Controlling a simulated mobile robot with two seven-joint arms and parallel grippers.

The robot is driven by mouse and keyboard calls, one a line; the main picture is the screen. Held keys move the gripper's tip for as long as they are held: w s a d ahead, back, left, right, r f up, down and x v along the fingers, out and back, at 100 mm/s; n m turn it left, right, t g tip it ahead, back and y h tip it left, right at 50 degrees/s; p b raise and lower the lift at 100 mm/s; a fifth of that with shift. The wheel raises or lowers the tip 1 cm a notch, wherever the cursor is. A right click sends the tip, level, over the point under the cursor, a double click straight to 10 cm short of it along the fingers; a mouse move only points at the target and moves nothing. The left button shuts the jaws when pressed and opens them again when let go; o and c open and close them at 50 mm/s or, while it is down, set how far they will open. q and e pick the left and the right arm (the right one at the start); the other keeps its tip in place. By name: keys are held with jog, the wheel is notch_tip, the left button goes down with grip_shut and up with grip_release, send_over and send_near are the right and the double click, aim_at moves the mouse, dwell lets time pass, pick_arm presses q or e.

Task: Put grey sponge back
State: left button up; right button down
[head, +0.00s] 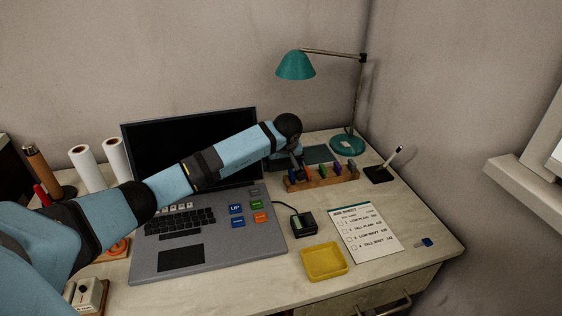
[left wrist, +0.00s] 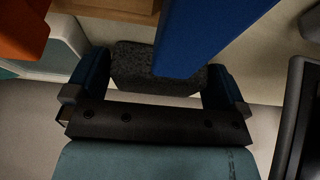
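The grey sponge (left wrist: 135,68) is a dark, speckled block in the left wrist view. It sits between the two blue fingers of my left gripper (left wrist: 160,88), which touch its ends, so the gripper is shut on it. A blue upright piece covers part of the sponge. In the head view my left arm reaches across the laptop, and the left gripper (head: 297,162) is at the left end of a wooden rack (head: 325,180) with several coloured pieces. The sponge cannot be made out there. My right gripper is not in view.
The open laptop (head: 190,240) lies under my left arm. A teal lamp (head: 346,145) and a pen stand (head: 380,174) are near the rack. A yellow tray (head: 324,262), a checklist (head: 366,233) and a small black device (head: 302,222) lie in front. Two white rolls (head: 88,168) stand at left.

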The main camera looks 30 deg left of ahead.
pick_arm(q)
jog(key=shift+r, duration=0.1)
jog(key=shift+r, duration=0.3)
jog(key=p+v, duration=0.2)
jog(key=v, duration=0.9)
jog(key=shift+s+d+r+p, duration=0.2)
jog(key=shift+p, duration=0.15)
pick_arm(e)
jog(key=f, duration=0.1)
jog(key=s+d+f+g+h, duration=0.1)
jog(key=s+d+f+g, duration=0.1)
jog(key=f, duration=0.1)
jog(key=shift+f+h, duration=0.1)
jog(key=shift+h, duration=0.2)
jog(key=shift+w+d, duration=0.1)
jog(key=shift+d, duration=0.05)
